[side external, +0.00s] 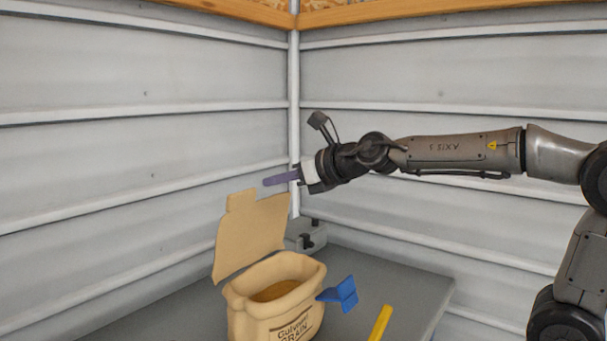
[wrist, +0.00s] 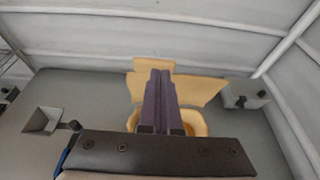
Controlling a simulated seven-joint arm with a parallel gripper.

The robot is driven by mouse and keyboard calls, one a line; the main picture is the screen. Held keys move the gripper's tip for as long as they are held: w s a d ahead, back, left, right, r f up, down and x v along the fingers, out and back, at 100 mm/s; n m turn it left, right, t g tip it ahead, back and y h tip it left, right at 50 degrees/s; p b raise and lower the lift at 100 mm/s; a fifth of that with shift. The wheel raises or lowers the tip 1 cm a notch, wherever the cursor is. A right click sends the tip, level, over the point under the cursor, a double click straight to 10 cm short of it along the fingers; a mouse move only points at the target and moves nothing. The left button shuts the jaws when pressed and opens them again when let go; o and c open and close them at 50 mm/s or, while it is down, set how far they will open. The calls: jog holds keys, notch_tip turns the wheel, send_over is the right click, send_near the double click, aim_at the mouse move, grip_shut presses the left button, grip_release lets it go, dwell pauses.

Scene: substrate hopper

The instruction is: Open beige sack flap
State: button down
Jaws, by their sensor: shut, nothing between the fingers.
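The beige sack (side external: 262,300) stands on the grey table, with lettering on its front and grain-coloured contents inside. Its flap (side external: 250,236) stands up at the back of the mouth, tilted back, so the mouth is open. The flap (wrist: 200,88) also shows in the wrist view, behind my fingers. My gripper (side external: 268,181) is level, with its purple fingers shut and empty, above and to the right of the flap's top tab. In the wrist view my shut fingers (wrist: 161,72) hide part of the flap and the sack mouth.
A blue scoop (side external: 340,294) is beside the sack on the right, with a yellow object (side external: 380,323) nearer the front. A grey block (side external: 306,234) stands behind the sack. A grey metal funnel-like piece (wrist: 42,121) is at left in the wrist view. Corrugated walls enclose the back.

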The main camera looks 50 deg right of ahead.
jog(key=v, duration=0.8)
jog(key=s+a+f+m+g+y, duration=0.1)
jog(key=a+f+m+y, duration=0.2)
jog(key=a+m+y, duration=0.3)
jog(key=s+a+f+m+g+y, duration=0.1)
jog(key=a+f+m+y, duration=0.25)
jog(key=a+m, duration=0.3)
jog(key=m+t+h, duration=0.9)
jog(key=m+h, duration=0.1)
jog(key=m, duration=1.4)
send_near(246, 197)
jog(key=shift+n+y, duration=0.25)
jog(key=x, duration=0.6)
jog(key=shift+w+r, duration=0.2)
jog(key=shift+w, duration=0.15)
